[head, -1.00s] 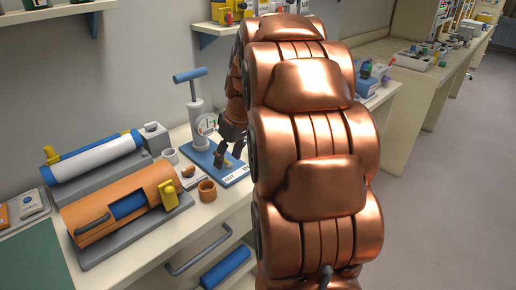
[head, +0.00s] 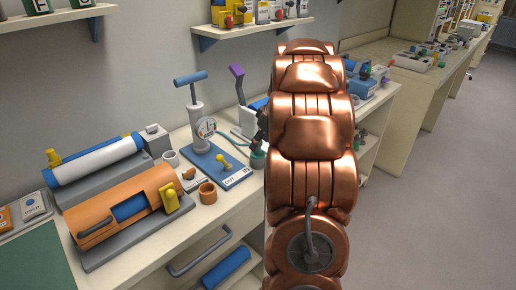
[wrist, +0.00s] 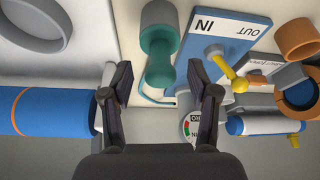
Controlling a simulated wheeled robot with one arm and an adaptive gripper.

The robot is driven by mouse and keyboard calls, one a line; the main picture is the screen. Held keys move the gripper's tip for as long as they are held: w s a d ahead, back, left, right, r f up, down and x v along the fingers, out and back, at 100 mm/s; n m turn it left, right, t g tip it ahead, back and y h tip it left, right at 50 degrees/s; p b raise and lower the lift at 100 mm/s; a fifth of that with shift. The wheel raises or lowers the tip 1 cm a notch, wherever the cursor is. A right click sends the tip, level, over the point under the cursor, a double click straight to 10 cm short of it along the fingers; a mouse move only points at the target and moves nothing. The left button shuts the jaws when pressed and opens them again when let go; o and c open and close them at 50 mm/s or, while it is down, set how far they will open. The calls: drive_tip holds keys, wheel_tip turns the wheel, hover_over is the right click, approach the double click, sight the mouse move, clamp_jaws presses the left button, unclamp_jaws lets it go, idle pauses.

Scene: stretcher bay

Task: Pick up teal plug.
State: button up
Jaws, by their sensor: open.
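The teal plug (wrist: 160,68) shows in the wrist view with a grey cylindrical end (wrist: 158,27), beyond and between my fingertips. A thin teal hose runs from near it. In the head view the plug (head: 258,159) stands at the right edge of the blue board, partly hidden by my arm. My gripper (wrist: 160,80) is open, with one finger on each side of the plug's line in the wrist view. I cannot tell whether a finger touches it. In the head view my gripper is mostly hidden behind my copper arm.
The blue IN/OUT board (head: 232,174) carries a yellow lever (head: 225,161) and a pump with a gauge (head: 205,126). An orange cup (head: 208,193) and an orange half-cylinder housing (head: 120,210) stand to the left. A purple-topped object (head: 237,72) stands behind.

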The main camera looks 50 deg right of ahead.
sight(258, 151)
drive_tip(key=shift+p+x, duration=0.4)
drive_tip(key=shift+x, duration=1.3)
clamp_jaws()
